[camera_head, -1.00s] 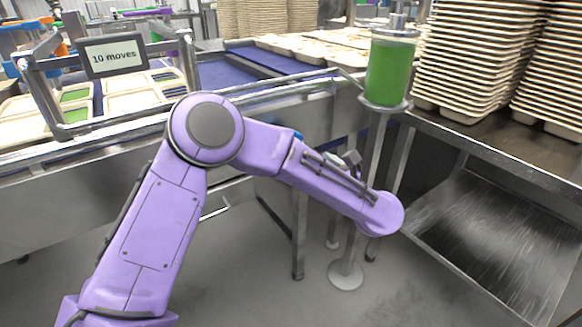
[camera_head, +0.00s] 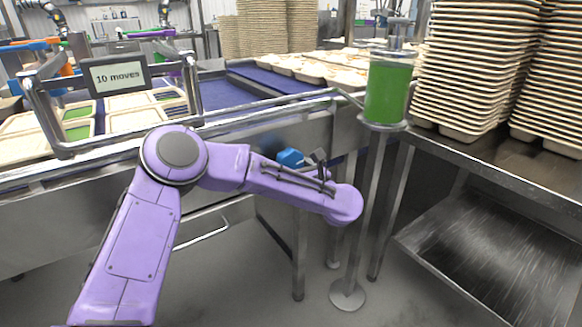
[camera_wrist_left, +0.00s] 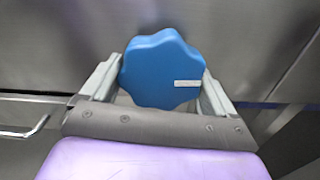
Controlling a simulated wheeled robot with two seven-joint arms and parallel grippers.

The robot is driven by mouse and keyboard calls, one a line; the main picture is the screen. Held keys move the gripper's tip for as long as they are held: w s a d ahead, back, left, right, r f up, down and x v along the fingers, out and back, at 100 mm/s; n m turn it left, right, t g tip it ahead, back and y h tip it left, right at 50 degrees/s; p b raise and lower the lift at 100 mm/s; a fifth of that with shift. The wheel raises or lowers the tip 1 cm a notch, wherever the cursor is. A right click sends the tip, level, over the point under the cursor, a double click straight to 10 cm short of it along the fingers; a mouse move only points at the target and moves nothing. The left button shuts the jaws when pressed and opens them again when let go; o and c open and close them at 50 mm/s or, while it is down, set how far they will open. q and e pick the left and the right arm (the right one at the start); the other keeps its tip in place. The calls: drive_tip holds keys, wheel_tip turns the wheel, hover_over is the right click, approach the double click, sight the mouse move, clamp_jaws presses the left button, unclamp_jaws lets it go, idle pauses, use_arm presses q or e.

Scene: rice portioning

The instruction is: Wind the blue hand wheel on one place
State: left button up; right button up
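The blue hand wheel (camera_head: 290,157) sits at the front of the steel counter, partly hidden behind my purple left arm in the head view. In the left wrist view the lobed blue wheel (camera_wrist_left: 163,70), with a small white mark, fills the space between my two fingers. My left gripper (camera_wrist_left: 162,80) has its fingers spread wide, one on each side of the wheel and close to its rim. I cannot tell whether they press on it. A sign reading "10 moves" (camera_head: 117,75) stands on the frame above the counter. My right gripper is not in view.
A green-filled clear cylinder (camera_head: 388,92) stands on a pole right of my arm. Tall tray stacks (camera_head: 468,75) stand on the right table. Compartment trays (camera_head: 132,122) lie at left on the blue conveyor (camera_head: 222,93). The floor in front is open.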

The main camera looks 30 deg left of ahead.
use_arm(q)
drive_tip(key=shift+r+m, duration=0.1)
drive_tip(key=shift+m, duration=0.4)
drive_tip(key=o, duration=0.8)
drive_tip(key=v, duration=1)
drive_tip(key=shift+s+d+p, duration=0.15)
drive_tip(key=shift+d+p, duration=0.1)
drive_tip(key=shift+p, duration=0.1)
